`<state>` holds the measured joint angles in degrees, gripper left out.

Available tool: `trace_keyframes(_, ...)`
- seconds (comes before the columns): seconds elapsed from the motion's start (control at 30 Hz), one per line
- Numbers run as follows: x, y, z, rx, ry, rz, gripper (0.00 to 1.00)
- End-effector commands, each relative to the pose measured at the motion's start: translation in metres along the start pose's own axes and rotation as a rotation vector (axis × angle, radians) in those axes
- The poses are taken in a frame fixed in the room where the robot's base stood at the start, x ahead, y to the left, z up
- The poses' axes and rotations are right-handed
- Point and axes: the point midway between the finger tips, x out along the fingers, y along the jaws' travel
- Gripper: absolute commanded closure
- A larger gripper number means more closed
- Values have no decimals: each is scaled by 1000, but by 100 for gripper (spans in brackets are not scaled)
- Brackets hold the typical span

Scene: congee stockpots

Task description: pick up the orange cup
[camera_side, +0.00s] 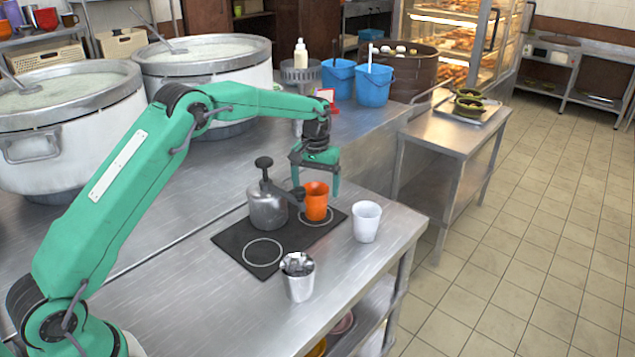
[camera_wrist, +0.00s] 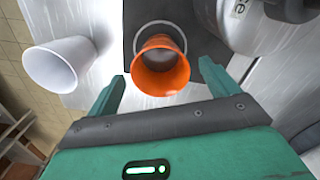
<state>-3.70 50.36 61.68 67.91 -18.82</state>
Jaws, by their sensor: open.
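The orange cup (camera_side: 316,201) stands upright on the dark mat (camera_side: 238,242), just right of the grey metal kettle (camera_side: 267,207). My gripper (camera_side: 316,180) is open above and around the cup's top in the side view. In the wrist view the orange cup (camera_wrist: 160,66) lies ahead of my two green fingertips (camera_wrist: 172,84), between their lines. I cannot tell whether either finger touches it. The lower part of the cup is partly hidden by its own rim in the wrist view.
A white cup (camera_side: 367,222) stands to the right, near the table edge. A metal cup (camera_side: 297,277) with something in it stands in front of the mat. The kettle's spout and handle are close to my gripper. Large pots (camera_side: 205,70) stand behind left.

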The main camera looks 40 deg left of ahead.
Motion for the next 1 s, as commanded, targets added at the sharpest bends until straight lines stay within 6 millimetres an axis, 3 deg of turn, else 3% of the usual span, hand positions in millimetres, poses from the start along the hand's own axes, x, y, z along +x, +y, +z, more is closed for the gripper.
trace_keyframes(0.43,45,0,0,0,-1,0,13)
trace_keyframes(1.0,47,0,0,0,0,0,15)
